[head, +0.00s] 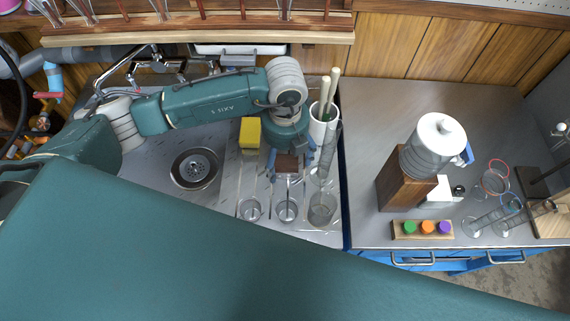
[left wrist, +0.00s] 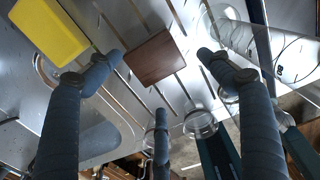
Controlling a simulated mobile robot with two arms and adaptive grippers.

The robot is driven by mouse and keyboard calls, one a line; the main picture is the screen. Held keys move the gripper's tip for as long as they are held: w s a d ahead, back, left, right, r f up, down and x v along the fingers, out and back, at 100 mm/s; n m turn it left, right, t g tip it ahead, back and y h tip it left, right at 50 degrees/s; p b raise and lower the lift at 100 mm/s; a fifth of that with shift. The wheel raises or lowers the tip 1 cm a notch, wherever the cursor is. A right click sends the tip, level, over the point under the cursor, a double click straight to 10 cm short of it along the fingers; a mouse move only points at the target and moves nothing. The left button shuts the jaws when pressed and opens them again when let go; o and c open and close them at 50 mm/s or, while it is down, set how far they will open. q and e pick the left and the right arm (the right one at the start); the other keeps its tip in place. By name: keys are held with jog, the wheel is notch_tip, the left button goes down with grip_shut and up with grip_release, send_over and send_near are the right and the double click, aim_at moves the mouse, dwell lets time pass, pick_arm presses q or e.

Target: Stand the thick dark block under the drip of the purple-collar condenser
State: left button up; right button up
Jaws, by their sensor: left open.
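In the left wrist view the gripper's fingertips (left wrist: 160,55) show gaps to the block, narrower on the left. I cannot make out a purple collar on any condenser; glassware (head: 490,220) lies at the right of the bench. My right gripper is not in view.
A yellow sponge-like block (head: 250,133) is left of the gripper. Several glass beakers (head: 323,208) stand in front, and a white pot (head: 322,128) with rods is close right. The bench behind the drum is clear.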

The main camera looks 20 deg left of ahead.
aim_at(285, 165)
pick_arm(q)
jog(key=f, duration=0.2)
jog(key=f+p, duration=0.1)
jog(key=shift+w+a+f, duration=0.1)
jog(key=shift+w+f, duration=0.15)
jog(key=shift+f, duration=0.7)
jog(key=c, duration=1.5)
jog(key=shift+o, duration=0.2)
